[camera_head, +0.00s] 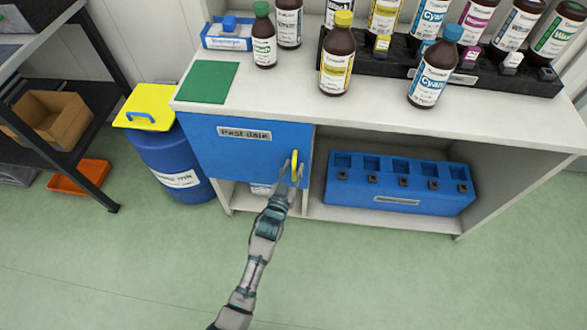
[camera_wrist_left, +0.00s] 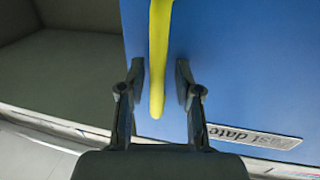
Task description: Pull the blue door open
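The blue door (camera_head: 225,155) is on the left part of the white cabinet and looks shut. It carries a "Past date" label (camera_head: 244,133) and a yellow vertical handle (camera_head: 295,166) near its right edge. My left gripper (camera_head: 292,170) is at this handle. In the left wrist view the handle (camera_wrist_left: 160,55) runs between the two fingertips of my left gripper (camera_wrist_left: 160,88), with a gap on each side. The fingers are open and not closed on it. The blue door (camera_wrist_left: 245,65) fills the right side there. My right gripper is in neither view.
Several ink bottles (camera_head: 337,62) stand on the white countertop (camera_head: 290,95), some in a black rack. A blue rack (camera_head: 400,185) sits in the open shelf right of the door. A blue bin (camera_head: 175,165) with a yellow lid stands left. The floor in front is clear.

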